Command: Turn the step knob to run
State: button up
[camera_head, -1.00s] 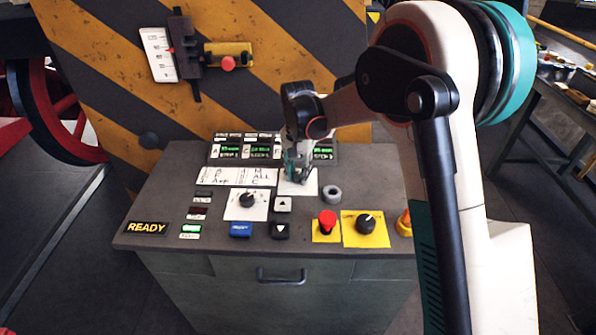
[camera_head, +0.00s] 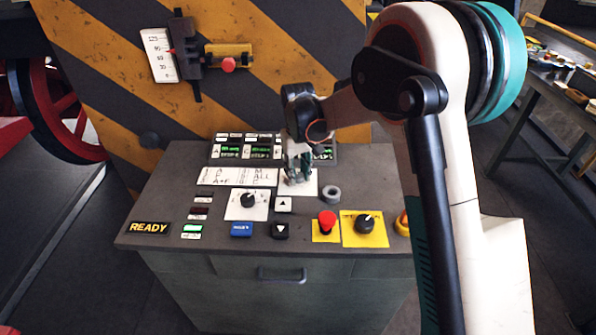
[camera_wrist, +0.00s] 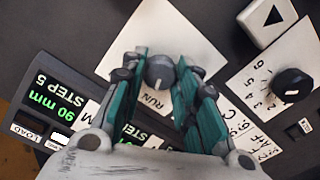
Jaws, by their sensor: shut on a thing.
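The step knob (camera_wrist: 159,72) is a small grey knob on a white card (camera_wrist: 178,35) that reads RUN beside it. In the wrist view it sits between the teal fingers of my gripper (camera_wrist: 160,66), which are closed on its sides. A light mark shows on the knob on its RUN side, but its exact aim is hard to tell. In the head view my gripper (camera_head: 298,180) is lowered over the white card (camera_head: 311,186) on the console, and it hides the knob.
A black numbered knob (camera_head: 247,200) and arrow buttons (camera_head: 283,204) stand close by. A grey ring (camera_head: 332,193), a red button (camera_head: 327,220) and another black knob (camera_head: 366,223) are to the right. Lit displays (camera_head: 262,150) stand behind. A READY sign (camera_head: 149,228) is at front left.

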aim_at(298, 175)
jog(key=shift+n, duration=0.6)
jog(key=o, duration=1.1)
jog(key=shift+c, duration=0.2)
notch_tip(298, 175, up, 12)
